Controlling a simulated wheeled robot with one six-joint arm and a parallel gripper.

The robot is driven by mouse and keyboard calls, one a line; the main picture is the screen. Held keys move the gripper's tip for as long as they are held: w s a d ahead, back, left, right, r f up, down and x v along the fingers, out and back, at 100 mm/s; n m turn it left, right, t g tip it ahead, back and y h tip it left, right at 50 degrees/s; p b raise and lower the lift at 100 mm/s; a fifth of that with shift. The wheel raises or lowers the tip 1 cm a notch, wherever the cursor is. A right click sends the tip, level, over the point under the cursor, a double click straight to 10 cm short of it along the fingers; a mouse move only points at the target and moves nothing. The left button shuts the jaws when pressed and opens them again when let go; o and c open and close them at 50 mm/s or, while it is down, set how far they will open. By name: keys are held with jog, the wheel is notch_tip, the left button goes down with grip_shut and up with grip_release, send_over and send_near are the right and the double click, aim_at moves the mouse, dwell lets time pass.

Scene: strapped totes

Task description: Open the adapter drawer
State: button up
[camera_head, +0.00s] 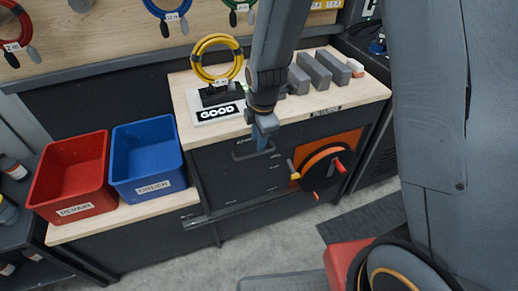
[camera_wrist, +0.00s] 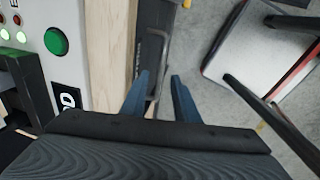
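The dark drawer front (camera_head: 220,165) sits under the wooden bench top and looks shut. Its dark bar handle (camera_head: 240,155) is partly hidden by my gripper. In the wrist view the handle (camera_wrist: 162,52) runs lengthwise in the gap between the fingertips, beside small lettering I cannot read. My gripper (camera_wrist: 160,76) is open, with two blue fingers apart on either side of the handle's line. In the head view my gripper (camera_head: 263,144) points down in front of the drawer. I cannot tell whether either finger touches the handle.
A white device with a GOOD sign (camera_head: 217,112), a yellow cable (camera_head: 217,41) and grey blocks (camera_head: 315,68) sit on the bench. An orange-backed reel (camera_head: 322,168) is right of the drawer. Red (camera_head: 70,202) and blue (camera_head: 150,184) bins stand left. Grey floor lies in front.

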jog(key=shift+w+f+p, duration=0.25)
jog(key=shift+f, duration=1.05)
jog(key=shift+w+f+p, duration=0.25)
jog(key=shift+f, duration=1.05)
grip_shut()
